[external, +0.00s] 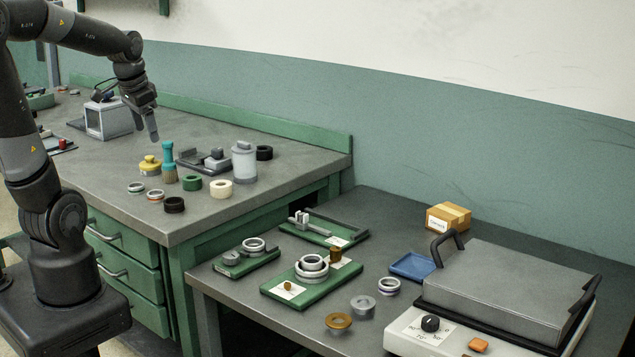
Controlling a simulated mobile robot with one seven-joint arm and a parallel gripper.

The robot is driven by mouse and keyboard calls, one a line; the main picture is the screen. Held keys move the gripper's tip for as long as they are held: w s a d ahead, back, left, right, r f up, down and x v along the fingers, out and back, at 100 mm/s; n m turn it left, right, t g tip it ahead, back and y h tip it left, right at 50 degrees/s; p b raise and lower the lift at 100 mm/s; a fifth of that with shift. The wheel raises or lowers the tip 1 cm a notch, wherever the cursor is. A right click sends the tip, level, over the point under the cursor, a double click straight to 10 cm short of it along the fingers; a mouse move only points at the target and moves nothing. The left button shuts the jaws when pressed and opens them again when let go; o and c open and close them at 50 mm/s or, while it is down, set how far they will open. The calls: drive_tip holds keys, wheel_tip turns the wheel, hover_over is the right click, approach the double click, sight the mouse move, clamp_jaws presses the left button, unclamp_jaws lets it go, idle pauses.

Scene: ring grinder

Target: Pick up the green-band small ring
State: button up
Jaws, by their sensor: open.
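Two small pale rings lie flat on the workbench near its front edge: a left ring (136,188) and a right ring (155,195). Their band colours are too small to tell surely, so I cannot say which has a green band. A thicker ring that is green all over (192,184) lies to their right. My gripper (153,134) is open and empty, pointing down above the bench, behind the small rings and well apart from them.
A yellow pot (150,166), a teal-handled brush (169,163), a black ring (174,205), a cream ring (219,189) and a grey canister (244,162) stand close by. A grey box (108,119) is at the left. The lower table (235,301) holds more rings.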

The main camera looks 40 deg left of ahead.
drive_tip(key=w+a+f+m+g, duration=0.1)
drive_tip(key=w+a+f, duration=0.15)
drive_tip(key=a, duration=0.35)
drive_tip(key=w+a+f+m+g, duration=0.1)
drive_tip(key=a+f+g, duration=0.1)
drive_tip(key=a+f, duration=0.3)
hover_over(136, 189)
drive_tip(key=w+a, duration=0.2)
drive_tip(key=shift+h, duration=0.3)
wheel_tip(136, 189, down, 5)
drive_tip(key=shift+s+a+f, duration=0.1)
drive_tip(key=shift+s, duration=0.05)
drive_tip(key=shift+s+f, duration=0.15)
drive_tip(key=shift+f, duration=1.25)
drive_tip(key=shift+s+f, duration=0.1)
drive_tip(key=shift+f, duration=1.25)
drive_tip(key=shift+c, duration=0.2)
drive_tip(key=c, duration=1.1)
